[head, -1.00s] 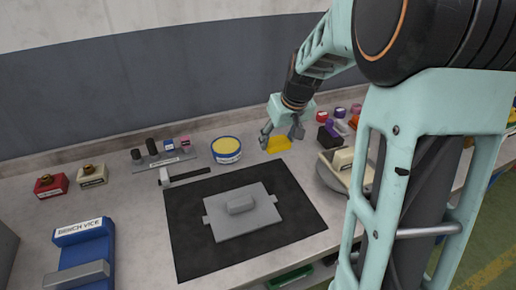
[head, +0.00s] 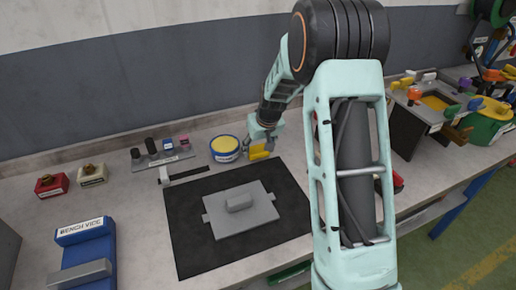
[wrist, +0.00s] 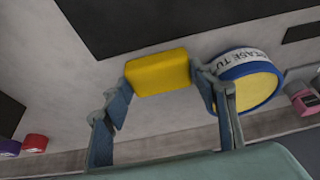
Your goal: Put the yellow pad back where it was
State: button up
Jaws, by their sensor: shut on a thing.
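The yellow pad (head: 260,153) is a small block held between the fingertips of my gripper (head: 262,146). In the wrist view the pad (wrist: 158,73) spans the gap between the two fingers of my gripper (wrist: 158,82). The pad is just right of the round blue tub with a yellow top (head: 225,147). In the wrist view my right-hand finger is close against the tub (wrist: 248,82), and I cannot tell whether they touch. Whether the pad is clear of the bench or resting on it is hard to tell.
A black mat (head: 190,240) with a grey plate (head: 240,222) lies in front of the gripper. A hammer-like tool (head: 178,177) lies left of the tub, with a small labelled rack (head: 160,160) behind it. My arm hides the bench to the right.

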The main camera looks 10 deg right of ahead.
jog(key=shift+f, duration=0.15)
jog(key=shift+f, duration=0.15)
jog(key=o, duration=1.1)
jog(key=shift+r, duration=0.35)
jog(key=v, duration=1.1)
jog(key=shift+s+r, duration=0.25)
jog(key=shift+d+f+b, duration=0.1)
jog(key=shift+b, duration=0.2)
